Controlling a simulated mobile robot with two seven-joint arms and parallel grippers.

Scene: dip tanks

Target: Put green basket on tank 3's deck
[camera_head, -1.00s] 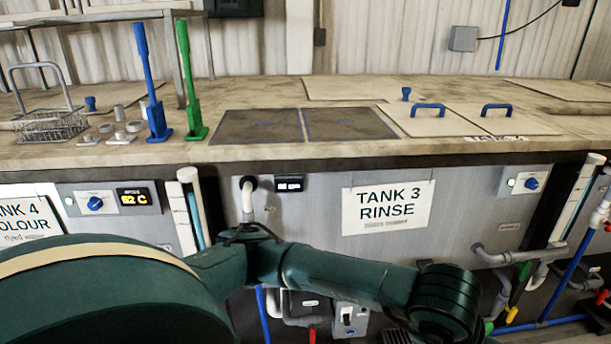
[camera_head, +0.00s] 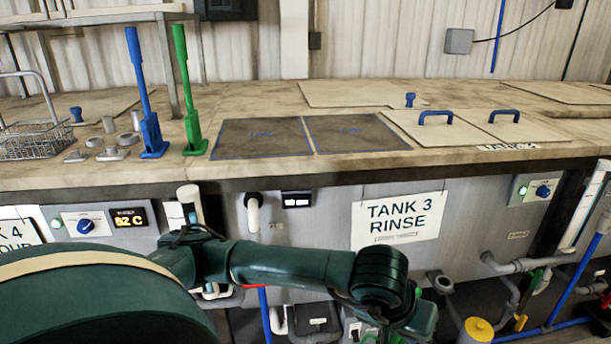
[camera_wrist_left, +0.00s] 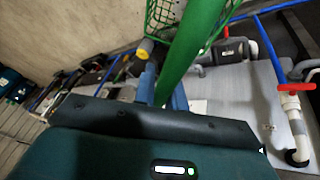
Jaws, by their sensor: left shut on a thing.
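The green basket (camera_wrist_left: 163,14) shows in the left wrist view as green wire mesh at the top edge, partly cut off. Its thick green handle (camera_wrist_left: 197,45) runs down between the fingers of my left gripper (camera_wrist_left: 165,92), which is shut on it. My right gripper is not in view.
A grey wire basket (camera_head: 36,138) stands at the counter's left. A blue upright lever (camera_head: 146,100) and a green one (camera_head: 188,100) stand left of the dark panels. Lids with blue handles (camera_head: 436,115) lie to the right. The dark panels are clear.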

